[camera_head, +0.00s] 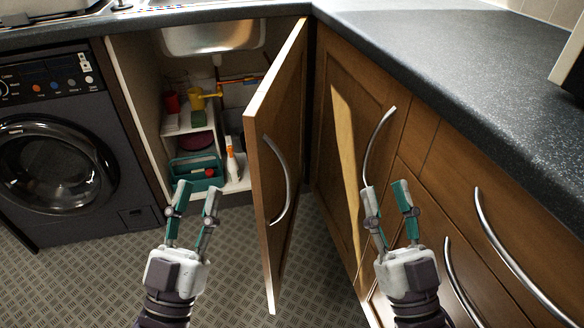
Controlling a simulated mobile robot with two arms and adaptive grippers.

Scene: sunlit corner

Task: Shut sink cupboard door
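The sink cupboard door (279,170) is wooden with a curved metal handle (278,180). It stands wide open, swung out toward me from its hinge side at the right. The sink cupboard (149,125) is open behind it, under the metal sink (212,37). My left gripper (197,189) is open and empty, in front of the cupboard opening and left of the door. My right gripper (384,188) is open and empty, right of the door, in front of the neighbouring wooden cupboard front. Neither gripper appears to touch the door.
A dark washing machine (60,140) stands at the left. A teal basket (195,172), a spray bottle (232,160) and a yellow jug (196,98) are inside the cupboard. Closed drawers and cupboards with metal handles (500,250) line the right under a dark worktop (450,60).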

